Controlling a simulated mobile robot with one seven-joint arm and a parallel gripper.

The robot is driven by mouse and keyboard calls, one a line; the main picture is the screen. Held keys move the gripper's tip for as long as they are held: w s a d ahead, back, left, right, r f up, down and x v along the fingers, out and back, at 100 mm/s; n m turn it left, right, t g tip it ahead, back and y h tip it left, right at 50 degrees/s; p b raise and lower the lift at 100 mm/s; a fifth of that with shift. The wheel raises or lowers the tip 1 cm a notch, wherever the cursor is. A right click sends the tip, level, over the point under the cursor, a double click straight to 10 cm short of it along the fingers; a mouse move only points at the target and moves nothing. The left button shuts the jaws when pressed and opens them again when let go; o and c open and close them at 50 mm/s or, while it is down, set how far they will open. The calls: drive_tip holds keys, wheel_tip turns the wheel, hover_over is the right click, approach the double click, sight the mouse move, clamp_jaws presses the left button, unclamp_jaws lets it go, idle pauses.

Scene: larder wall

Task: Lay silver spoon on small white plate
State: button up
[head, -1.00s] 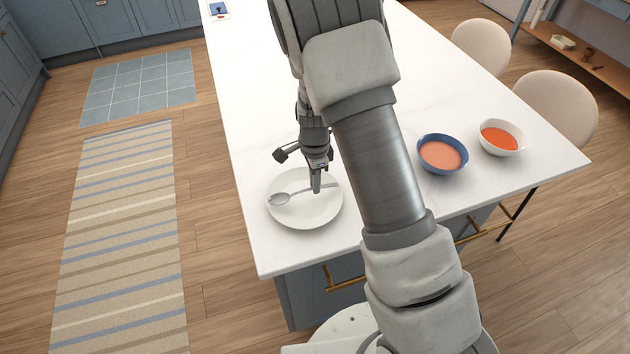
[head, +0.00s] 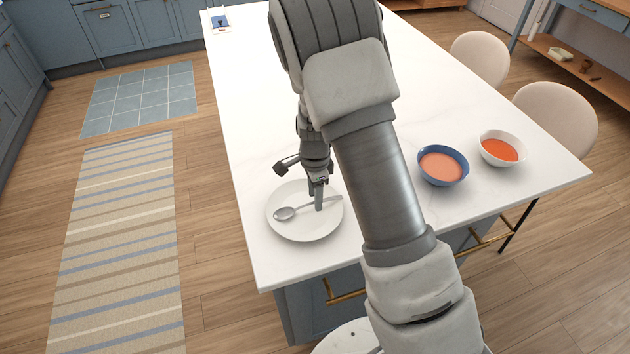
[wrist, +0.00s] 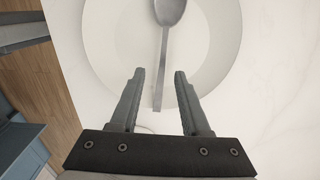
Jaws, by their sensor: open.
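The small white plate (head: 305,233) lies near the front left corner of the white counter. The silver spoon (head: 285,213) lies on it, bowl to the left and handle running right across the plate to its rim. In the wrist view the spoon (wrist: 163,55) points away from me, and its handle end lies between the fingers over the plate (wrist: 215,50). My gripper (head: 319,207) is over the right part of the plate. In the wrist view my gripper (wrist: 160,75) is open, with a gap on both sides of the handle.
A blue bowl (head: 443,181) and a white bowl (head: 502,165), both with orange-red contents, stand on the counter (head: 262,120) to the right of my arm. Two chairs (head: 553,125) stand along the right side.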

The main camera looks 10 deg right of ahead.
wheel_tip(320, 180, up, 17)
idle(0.4)
drive_tip(key=shift+r, duration=0.1)
drive_tip(key=s+d+r+n+t+y, duration=0.15)
drive_tip(key=s+d+r+n, duration=0.25)
drive_tip(key=s+r+n, duration=0.5)
drive_tip(key=s+d+r+n+t, duration=0.1)
drive_tip(key=s+r+n+t, duration=0.1)
drive_tip(key=s, duration=0.5)
drive_tip(key=s+d+r+n+t+h, duration=0.1)
drive_tip(key=s+r+n+t, duration=0.1)
drive_tip(key=s, duration=0.5)
drive_tip(key=shift+d+r+n, duration=0.35)
drive_tip(key=shift+r+n, duration=0.2)
drive_tip(key=shift+n, duration=0.85)
